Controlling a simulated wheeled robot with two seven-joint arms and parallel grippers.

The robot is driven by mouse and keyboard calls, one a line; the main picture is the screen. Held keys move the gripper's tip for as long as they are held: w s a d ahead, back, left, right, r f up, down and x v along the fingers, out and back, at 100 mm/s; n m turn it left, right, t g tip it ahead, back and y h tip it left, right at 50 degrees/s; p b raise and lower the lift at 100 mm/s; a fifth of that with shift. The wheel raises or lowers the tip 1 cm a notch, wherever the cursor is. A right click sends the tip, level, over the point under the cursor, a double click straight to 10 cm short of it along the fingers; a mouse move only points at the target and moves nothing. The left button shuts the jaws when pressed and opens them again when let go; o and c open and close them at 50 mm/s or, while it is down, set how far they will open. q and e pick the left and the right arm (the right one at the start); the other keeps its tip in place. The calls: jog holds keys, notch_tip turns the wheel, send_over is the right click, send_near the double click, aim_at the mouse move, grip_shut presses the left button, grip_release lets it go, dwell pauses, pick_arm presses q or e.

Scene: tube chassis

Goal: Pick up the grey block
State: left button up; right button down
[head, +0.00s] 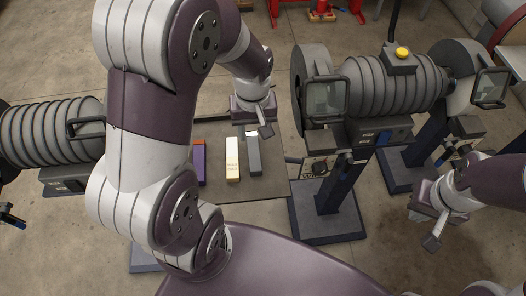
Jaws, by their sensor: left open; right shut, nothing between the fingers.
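The grey block (254,157) lies lengthwise on a dark mat or board (262,188), just right of a pale cream block. My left gripper (259,127) is over the far end of the grey block and hides part of it. It is open, with one finger showing to the right of the block's far end. I cannot tell whether it touches the block. My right gripper (432,228) is shut and empty at the lower right, well away from the blocks.
The cream block (232,158) is close beside the grey one. A purple and orange block (199,165) is further left, partly behind my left arm. Ribbed grey machines (375,88) (45,132) stand on both sides. Concrete floor surrounds the board.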

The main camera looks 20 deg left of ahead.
pick_arm(q)
send_over(255, 157)
notch_tip(255, 157, down, 6)
jog(key=shift+f, duration=0.25)
notch_tip(255, 157, down, 4)
jog(key=shift+s+a+f+b, duration=0.1)
jog(key=shift+f+b, duration=0.1)
jog(key=shift+b, duration=0.1)
jog(key=shift+f, duration=0.35)
grip_shut()
jog(key=shift+r, duration=0.1)
